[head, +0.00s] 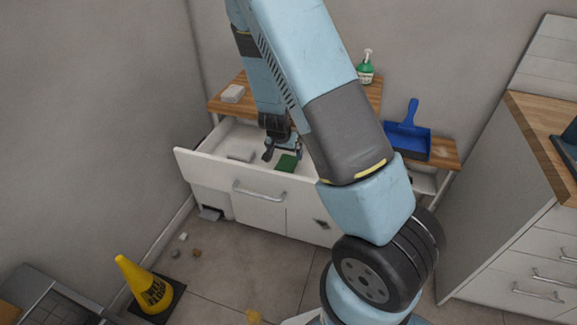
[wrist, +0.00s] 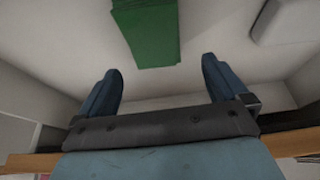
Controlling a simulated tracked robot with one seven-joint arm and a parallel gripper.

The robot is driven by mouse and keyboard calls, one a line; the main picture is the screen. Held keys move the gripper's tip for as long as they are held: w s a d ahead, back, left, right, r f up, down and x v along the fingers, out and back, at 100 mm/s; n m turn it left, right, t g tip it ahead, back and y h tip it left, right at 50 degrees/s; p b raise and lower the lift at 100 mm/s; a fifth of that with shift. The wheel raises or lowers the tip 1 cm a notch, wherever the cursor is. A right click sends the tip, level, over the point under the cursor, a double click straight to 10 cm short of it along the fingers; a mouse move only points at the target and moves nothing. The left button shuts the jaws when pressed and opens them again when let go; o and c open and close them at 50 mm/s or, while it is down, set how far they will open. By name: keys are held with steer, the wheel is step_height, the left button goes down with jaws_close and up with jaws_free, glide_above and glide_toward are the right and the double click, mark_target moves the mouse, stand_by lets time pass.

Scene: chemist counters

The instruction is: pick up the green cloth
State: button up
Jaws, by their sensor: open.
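The green cloth (head: 286,163) lies inside the open white drawer (head: 225,175), toward its right part. It shows as a flat folded green piece in the wrist view (wrist: 147,32), cut off by the top edge. My gripper (head: 283,152) is inside or just over the drawer, close to the cloth on its left side in the head view. In the wrist view its two blue fingers (wrist: 163,85) are spread apart with nothing between them. The cloth is beyond the fingertips, and I see no contact.
A whitish block (head: 240,156) also lies in the drawer, left of my gripper. On the wooden counter stand a white block (head: 232,93), a green bottle (head: 366,68) and a blue dustpan (head: 408,135). A yellow cone (head: 146,284) and small litter are on the floor.

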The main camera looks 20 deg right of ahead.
mark_target(288, 159)
steer(key=shift+s+x, duration=0.15)
steer(key=shift+x, duration=0.65)
steer(key=shift+s+x, duration=0.1)
steer(key=shift+x, duration=1.55)
steer(key=c, duration=1.2)
steer(key=shift+o, duration=0.2)
steer(key=shift+r, duration=0.1)
step_height(288, 159, up, 10)
